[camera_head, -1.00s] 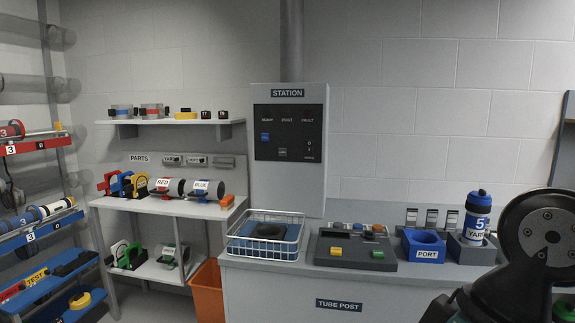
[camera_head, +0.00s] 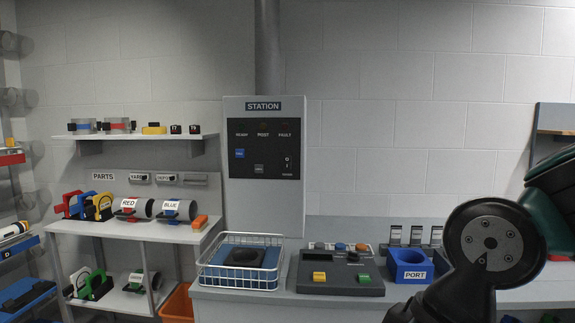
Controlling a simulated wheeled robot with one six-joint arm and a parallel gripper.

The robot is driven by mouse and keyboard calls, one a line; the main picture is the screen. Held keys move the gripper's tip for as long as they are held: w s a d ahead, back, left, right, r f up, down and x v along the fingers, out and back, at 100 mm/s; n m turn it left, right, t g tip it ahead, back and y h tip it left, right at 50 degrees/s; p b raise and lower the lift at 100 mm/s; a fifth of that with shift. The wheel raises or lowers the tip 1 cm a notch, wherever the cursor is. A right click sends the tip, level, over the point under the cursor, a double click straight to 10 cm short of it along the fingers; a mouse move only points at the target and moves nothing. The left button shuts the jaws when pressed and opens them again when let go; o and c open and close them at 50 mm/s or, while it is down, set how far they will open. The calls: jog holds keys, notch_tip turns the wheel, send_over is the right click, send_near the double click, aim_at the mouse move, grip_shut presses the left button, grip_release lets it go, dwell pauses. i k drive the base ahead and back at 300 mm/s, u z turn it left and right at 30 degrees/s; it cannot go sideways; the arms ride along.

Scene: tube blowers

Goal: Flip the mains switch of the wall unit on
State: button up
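The wall unit is a pale grey cabinet headed STATION (camera_head: 263,190), mounted on the wall. Its black panel (camera_head: 245,165) carries READY, POST and FAULT labels, a blue square and a grey square. The mains switch (camera_head: 289,162) is at the panel's lower right, by small 0 and 1 marks. It is too small and dark for me to tell its position. The indicator lamps look dark. My arm shows at the right, well away from the panel, with a round bolted joint face in front of the bench. My gripper's fingers are not visible.
Below the cabinet, the bench holds a wire basket (camera_head: 203,278), a console with coloured buttons (camera_head: 320,288) and a blue PORT holder (camera_head: 412,273). Parts shelves (camera_head: 165,229) and an orange bin (camera_head: 177,305) stand at left. The space before the panel looks clear.

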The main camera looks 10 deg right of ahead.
aim_at(286, 160)
jog(key=k, duration=0.65)
jog(key=u, duration=0.75)
jog(key=i, duration=1.1)
jog(key=u, duration=0.6)
jog(key=i, duration=0.85)
jog(key=z, duration=0.5)
jog(key=i, duration=0.55)
jog(key=z, duration=1.15)
jog(key=i, duration=0.55)
jog(key=z, duration=0.55)
